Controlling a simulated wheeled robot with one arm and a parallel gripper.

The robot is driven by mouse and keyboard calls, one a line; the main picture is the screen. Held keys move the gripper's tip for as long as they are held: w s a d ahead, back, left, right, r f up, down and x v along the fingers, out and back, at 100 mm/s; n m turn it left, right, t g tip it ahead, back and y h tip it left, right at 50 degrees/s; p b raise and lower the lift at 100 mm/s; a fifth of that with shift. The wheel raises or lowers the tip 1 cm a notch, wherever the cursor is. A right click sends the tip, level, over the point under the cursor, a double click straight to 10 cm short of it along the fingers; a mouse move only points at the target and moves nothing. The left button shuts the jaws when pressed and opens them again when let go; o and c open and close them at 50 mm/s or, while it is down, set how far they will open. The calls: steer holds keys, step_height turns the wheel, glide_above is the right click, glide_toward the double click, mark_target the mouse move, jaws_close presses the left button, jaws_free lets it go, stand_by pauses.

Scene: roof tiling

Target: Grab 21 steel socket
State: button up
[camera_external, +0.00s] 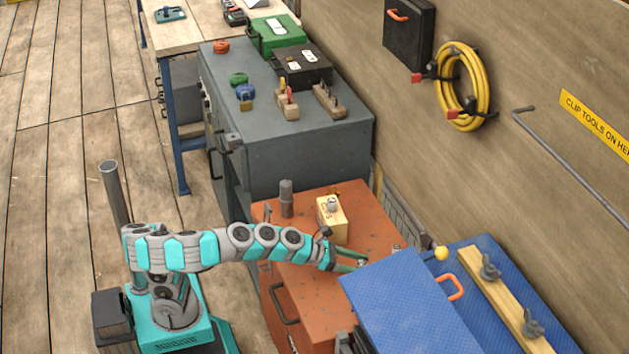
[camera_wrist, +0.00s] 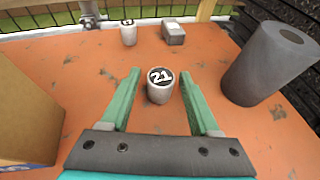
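The 21 socket (camera_wrist: 160,86) is a short pale steel cylinder with a dark top marked "21". In the wrist view it stands upright on the orange cabinet top (camera_wrist: 85,72). My gripper (camera_wrist: 161,74) is open, its green fingers to the left and right of the socket with gaps on both sides. I cannot tell whether the fingertips are down at its height. In the external view my gripper (camera_external: 353,259) reaches low over the orange top beside the blue box, and the socket is too small to make out clearly.
A second pale socket (camera_wrist: 129,33) and a small grey block (camera_wrist: 173,32) stand farther off. A dark grey cylinder (camera_wrist: 268,66) is at right and a wooden block (camera_wrist: 25,115) at left. A blue box (camera_external: 405,305) is close to my gripper.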

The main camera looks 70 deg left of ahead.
mark_target(360, 262)
jaws_close()
steer(key=shift+r, duration=0.15)
stand_by(0.4)
steer(key=shift+r+p, duration=0.35)
steer(key=shift+r, duration=0.15)
step_height(360, 262, up, 3)
steer(key=shift+p, duration=0.75)
steer(key=s+a, duration=0.2)
steer(key=s, duration=0.2)
steer(key=s+a+b, duration=0.1)
steer(key=s+a, duration=0.1)
steer(key=s, duration=0.3)
steer(key=s+a+b, duration=0.1)
steer(key=s+a, duration=0.1)
steer(key=s, duration=0.2)
steer(key=shift+s+r, duration=0.15)
steer(key=shift+s+a+r, duration=0.25)
steer(key=shift+s, duration=0.4)
